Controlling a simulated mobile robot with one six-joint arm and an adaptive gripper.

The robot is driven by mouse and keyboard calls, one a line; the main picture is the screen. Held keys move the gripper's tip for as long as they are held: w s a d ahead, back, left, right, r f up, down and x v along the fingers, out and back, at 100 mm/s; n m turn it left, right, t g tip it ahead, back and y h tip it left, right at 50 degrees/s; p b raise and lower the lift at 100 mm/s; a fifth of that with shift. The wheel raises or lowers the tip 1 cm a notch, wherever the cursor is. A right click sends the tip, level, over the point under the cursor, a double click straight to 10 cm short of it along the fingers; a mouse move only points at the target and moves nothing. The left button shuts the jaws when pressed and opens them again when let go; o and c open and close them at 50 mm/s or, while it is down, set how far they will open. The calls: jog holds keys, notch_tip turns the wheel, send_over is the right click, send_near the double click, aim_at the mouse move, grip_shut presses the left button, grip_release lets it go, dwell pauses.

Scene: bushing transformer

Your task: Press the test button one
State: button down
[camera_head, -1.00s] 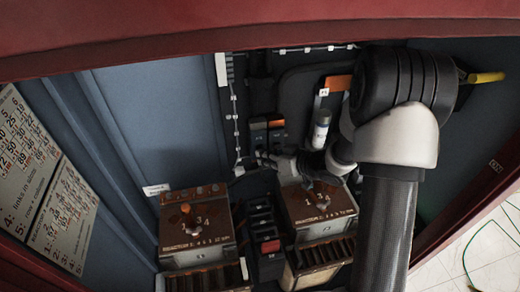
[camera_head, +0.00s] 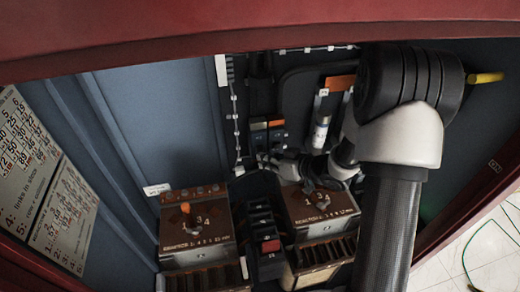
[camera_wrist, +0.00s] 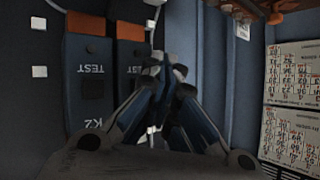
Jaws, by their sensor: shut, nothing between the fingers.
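Two dark relay units with orange ends stand side by side. In the head view they are the left relay (camera_head: 258,138) and the right relay (camera_head: 276,136). In the wrist view the relay marked K2 (camera_wrist: 90,95) shows its upside-down TEST label and a dark square button (camera_wrist: 93,90). The other relay (camera_wrist: 130,58) also has a TEST label; its lower part, including any button and number, is hidden by my fingers. My gripper (camera_wrist: 160,70) is shut and empty, its tips over this relay's right side. In the head view my gripper (camera_head: 268,160) is just below the relays; contact cannot be told.
Two brown-topped boxes with knobs, the left box (camera_head: 195,220) and the right box (camera_head: 315,205), stand below. A dark block with a red part (camera_head: 270,246) sits between them. A white cylinder (camera_head: 320,130) is right of the relays. White cable (camera_head: 236,125) runs at left.

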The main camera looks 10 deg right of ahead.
jog(key=shift+s, duration=0.1)
jog(key=s, duration=0.4)
jog(key=shift+s, duration=0.4)
dwell(0.7)
